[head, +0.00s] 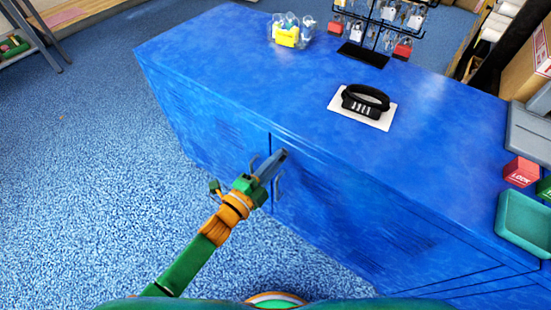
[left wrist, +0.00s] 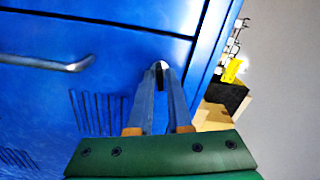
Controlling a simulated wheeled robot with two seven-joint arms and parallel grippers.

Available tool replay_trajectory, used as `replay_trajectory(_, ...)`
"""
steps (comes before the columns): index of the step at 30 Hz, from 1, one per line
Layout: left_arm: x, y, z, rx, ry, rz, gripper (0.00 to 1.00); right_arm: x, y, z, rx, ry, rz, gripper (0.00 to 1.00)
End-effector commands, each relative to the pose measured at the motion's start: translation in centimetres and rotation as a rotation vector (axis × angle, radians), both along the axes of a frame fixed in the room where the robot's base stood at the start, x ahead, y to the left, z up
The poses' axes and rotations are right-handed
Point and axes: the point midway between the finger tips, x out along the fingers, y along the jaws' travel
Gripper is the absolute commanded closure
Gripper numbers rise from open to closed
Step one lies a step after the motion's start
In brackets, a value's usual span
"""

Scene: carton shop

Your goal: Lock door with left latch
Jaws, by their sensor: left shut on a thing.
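The blue cabinet (head: 215,45) has two doors meeting at a vertical seam. The left door (head: 205,130) and right door (head: 335,205) look closed, with metal handles (head: 279,186) beside the seam. My left gripper (head: 282,154) reaches the upper front of the cabinet near the seam, just below the top edge. In the left wrist view, my left gripper (left wrist: 160,70) has its fingertips closed on a small dark and pale piece, apparently the latch (left wrist: 161,65). The fingers hide most of it, so its position is unclear. A handle (left wrist: 50,63) shows at left there. My right gripper is out of view.
On the cabinet top are a clear container with a yellow label (head: 286,36), a padlock rack (head: 362,54) and a black padlock-like object on a white card (head: 365,103). A red box (head: 521,171) and a teal tray (head: 524,222) are at right. Floor (head: 90,180) at left is clear.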

Motion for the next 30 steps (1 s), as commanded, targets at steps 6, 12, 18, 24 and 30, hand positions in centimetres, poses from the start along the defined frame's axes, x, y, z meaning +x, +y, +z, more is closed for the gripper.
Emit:
replay_trajectory(6,0.0,0.0,0.2,-0.162,0.12,0.002,1.0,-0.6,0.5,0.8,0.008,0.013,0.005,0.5)
replay_trajectory(12,0.0,0.0,0.2,-0.318,0.231,0.001,1.0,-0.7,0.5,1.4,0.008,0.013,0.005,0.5)
replay_trajectory(18,0.0,0.0,0.1,-0.471,0.344,0.001,1.0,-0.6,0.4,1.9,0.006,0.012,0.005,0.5)
replay_trajectory(24,0.0,0.0,0.1,-0.623,0.455,0.001,1.0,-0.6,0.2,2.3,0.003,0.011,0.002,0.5)
replay_trajectory(30,0.0,0.1,0.0,-0.77,0.562,0.001,1.0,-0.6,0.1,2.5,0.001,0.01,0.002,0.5)
